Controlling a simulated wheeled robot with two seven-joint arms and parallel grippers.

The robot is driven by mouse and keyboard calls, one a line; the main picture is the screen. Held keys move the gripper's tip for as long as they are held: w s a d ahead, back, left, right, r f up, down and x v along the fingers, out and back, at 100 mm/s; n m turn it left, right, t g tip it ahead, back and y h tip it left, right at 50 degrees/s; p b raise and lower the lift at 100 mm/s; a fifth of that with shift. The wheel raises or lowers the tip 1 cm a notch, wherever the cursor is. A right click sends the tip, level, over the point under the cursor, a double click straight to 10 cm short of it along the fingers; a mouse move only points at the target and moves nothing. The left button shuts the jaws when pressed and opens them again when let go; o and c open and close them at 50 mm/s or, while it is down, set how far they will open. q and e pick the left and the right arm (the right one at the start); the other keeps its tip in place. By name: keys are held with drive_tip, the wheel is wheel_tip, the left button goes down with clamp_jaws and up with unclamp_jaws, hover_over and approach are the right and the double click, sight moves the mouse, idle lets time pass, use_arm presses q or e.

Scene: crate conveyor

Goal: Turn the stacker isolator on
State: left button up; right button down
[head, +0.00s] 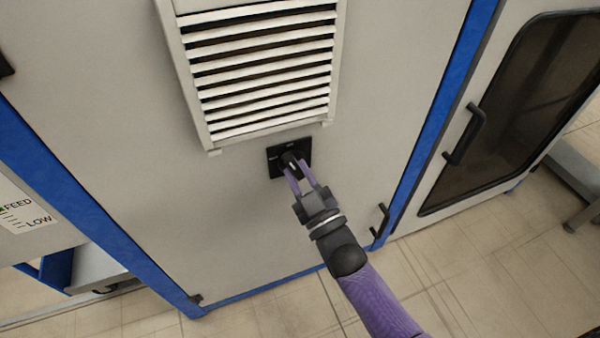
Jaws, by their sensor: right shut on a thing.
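The stacker isolator (274,163) is a small black plate with a dark rotary handle, set on the grey cabinet front just below the vent. My right gripper (298,168) reaches up to it from the lower right. Its two purple fingers are shut on the isolator handle, one on either side. The fingers partly cover the handle, and its exact angle and the plate's markings are too small to read. My left gripper is not in view.
A white louvred vent (262,65) juts out just above the isolator. Blue frame posts (432,130) edge the cabinet panel. A door with a dark window (530,105) and black handle (465,135) stands at the right. A FEED/LOW label (22,212) is at the left. Tiled floor shows below.

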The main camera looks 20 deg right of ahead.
drive_tip(key=m+h, duration=0.1)
drive_tip(key=m, duration=0.2)
drive_tip(key=shift+f+h, duration=0.1)
drive_tip(key=shift+h, duration=0.3)
drive_tip(key=m+h, duration=0.1)
drive_tip(key=m, duration=0.1)
drive_tip(key=shift+a+m+t, duration=0.1)
drive_tip(key=shift+m+t, duration=0.2)
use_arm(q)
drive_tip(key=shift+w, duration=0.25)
use_arm(e)
drive_tip(key=shift+m+h, duration=0.3)
drive_tip(key=shift+m, duration=0.2)
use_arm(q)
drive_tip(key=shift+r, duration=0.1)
use_arm(e)
drive_tip(key=c, duration=0.5)
unclamp_jaws()
use_arm(q)
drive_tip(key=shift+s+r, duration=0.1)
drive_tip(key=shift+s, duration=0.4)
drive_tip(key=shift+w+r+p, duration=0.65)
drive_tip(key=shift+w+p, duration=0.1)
drive_tip(key=shift+p, duration=0.2)
use_arm(e)
drive_tip(key=v, duration=1)
